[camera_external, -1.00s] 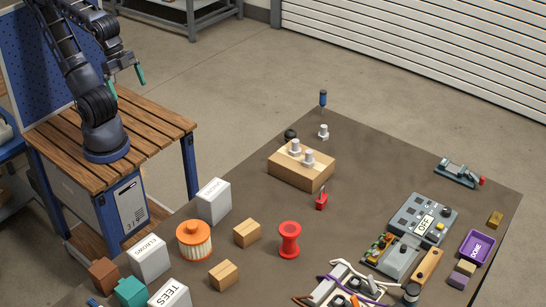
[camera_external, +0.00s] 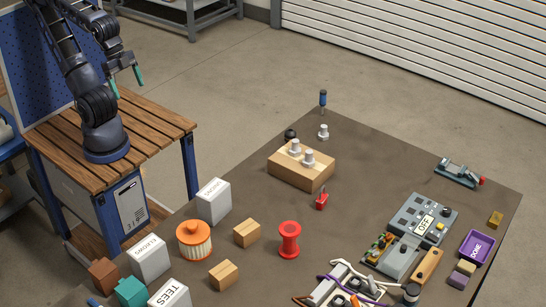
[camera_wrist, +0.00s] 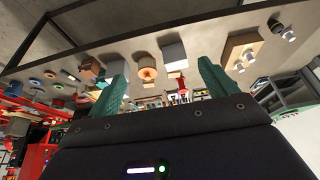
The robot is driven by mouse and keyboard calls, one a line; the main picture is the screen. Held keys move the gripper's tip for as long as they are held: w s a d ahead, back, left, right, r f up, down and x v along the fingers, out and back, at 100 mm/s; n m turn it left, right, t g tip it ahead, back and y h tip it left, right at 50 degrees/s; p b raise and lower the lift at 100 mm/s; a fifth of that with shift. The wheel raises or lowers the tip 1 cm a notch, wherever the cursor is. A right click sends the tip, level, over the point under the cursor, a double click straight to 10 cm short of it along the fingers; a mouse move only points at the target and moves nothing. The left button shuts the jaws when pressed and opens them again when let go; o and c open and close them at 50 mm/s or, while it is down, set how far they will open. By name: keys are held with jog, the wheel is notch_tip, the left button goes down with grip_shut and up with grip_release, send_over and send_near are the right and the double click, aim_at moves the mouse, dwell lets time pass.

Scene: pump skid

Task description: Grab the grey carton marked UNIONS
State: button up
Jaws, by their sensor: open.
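The grey carton marked UNIONS (camera_external: 213,201) stands upright on the brown table's near left side, behind the orange-and-cream filter (camera_external: 194,240). A grey carton beside the filter in the wrist view (camera_wrist: 174,54) appears to be the same one, though its label cannot be read there. My gripper (camera_external: 127,82) is raised above the wooden side bench, well apart from the carton, to its upper left. Its two green fingers are spread with nothing between them; they also show in the wrist view (camera_wrist: 161,65).
Two similar cartons, ELBOWS (camera_external: 150,260) and TEES (camera_external: 170,298), stand nearby. A wooden block with bolts (camera_external: 300,170), a red spool (camera_external: 289,240) and small wooden blocks (camera_external: 247,233) lie to the right.

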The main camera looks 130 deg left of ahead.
jog(key=m+g+h, duration=0.4)
jog(key=m, duration=1.3)
send_over(216, 185)
jog(key=a, duration=0.3)
jog(key=f, duration=2.1)
jog(key=shift+s+d+f, duration=0.2)
jog(key=shift+s+f, duration=0.05)
jog(key=shift+f, duration=0.1)
jog(key=shift+w+f+h, duration=0.2)
jog(key=shift+f+h, duration=0.1)
jog(key=shift+f, duration=0.15)
jog(key=x, duration=0.5)
jog(key=shift+f, duration=0.15)
jog(key=shift+w+a+x, duration=0.1)
jog(key=shift+a+x, duration=0.05)
jog(key=shift+x, duration=1.15)
jog(key=shift+w+a+x, duration=0.15)
jog(key=shift+a+x, duration=0.05)
jog(key=shift+x, duration=1.1)
jog(key=shift+f, duration=0.35)
jog(key=c, duration=1.4)
